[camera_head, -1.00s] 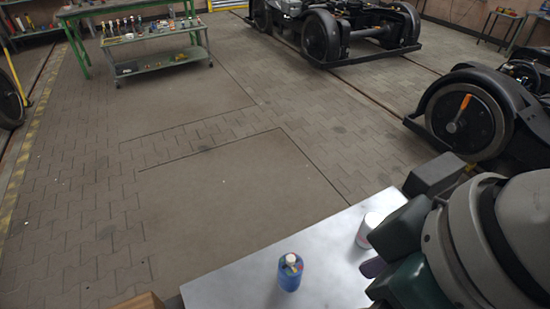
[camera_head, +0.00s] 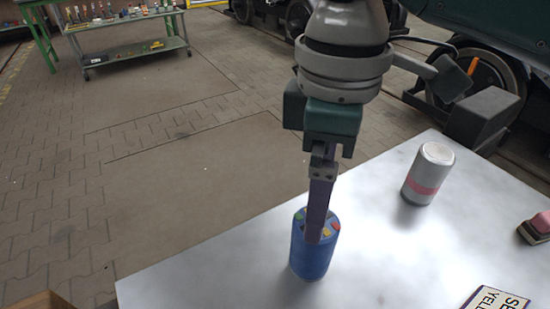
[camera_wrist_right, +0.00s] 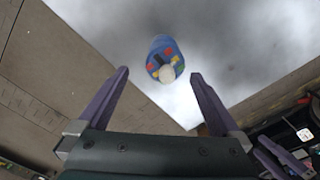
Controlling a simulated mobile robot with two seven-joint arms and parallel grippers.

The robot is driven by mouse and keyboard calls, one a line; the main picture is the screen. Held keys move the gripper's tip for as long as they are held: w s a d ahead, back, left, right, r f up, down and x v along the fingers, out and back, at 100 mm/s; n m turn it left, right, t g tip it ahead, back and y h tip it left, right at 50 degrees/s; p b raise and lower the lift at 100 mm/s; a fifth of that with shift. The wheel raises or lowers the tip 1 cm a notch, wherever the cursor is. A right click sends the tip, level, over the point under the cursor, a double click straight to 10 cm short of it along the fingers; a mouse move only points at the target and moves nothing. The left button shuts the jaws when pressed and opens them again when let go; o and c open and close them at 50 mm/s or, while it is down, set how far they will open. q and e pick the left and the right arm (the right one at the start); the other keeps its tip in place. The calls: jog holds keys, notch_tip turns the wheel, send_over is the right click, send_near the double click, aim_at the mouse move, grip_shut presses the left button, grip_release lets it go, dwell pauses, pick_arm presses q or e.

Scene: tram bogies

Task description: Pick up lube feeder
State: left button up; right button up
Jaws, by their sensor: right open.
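The blue bottle (camera_head: 308,262), which I take for the lube feeder, stands upright on the grey metal table (camera_head: 230,285). Its top has coloured patches, and a pale cap shows in the right wrist view (camera_wrist_right: 163,57). My right gripper (camera_head: 320,238) points down at it in the head view, one finger covering part of its top. In the right wrist view the right gripper's fingers (camera_wrist_right: 160,74) are apart with nothing between them, and the bottle appears beyond the tips. Purple finger-like parts, perhaps my left gripper (camera_wrist_right: 282,158), show at the lower right there.
A white can with a pink band (camera_head: 428,174) stands to the right on the table. A dark grey block (camera_head: 485,115) is at the far edge. The table around the bottle is clear.

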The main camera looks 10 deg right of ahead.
aim_at(309, 263)
jog(key=f, duration=0.2)
jog(key=f+b, duration=0.1)
jog(key=f, duration=0.5)
jog(key=shift+s+f, duration=0.15)
jog(key=shift+s, duration=0.25)
jog(key=shift+c, duration=0.2)
jog(key=c, duration=1.4)
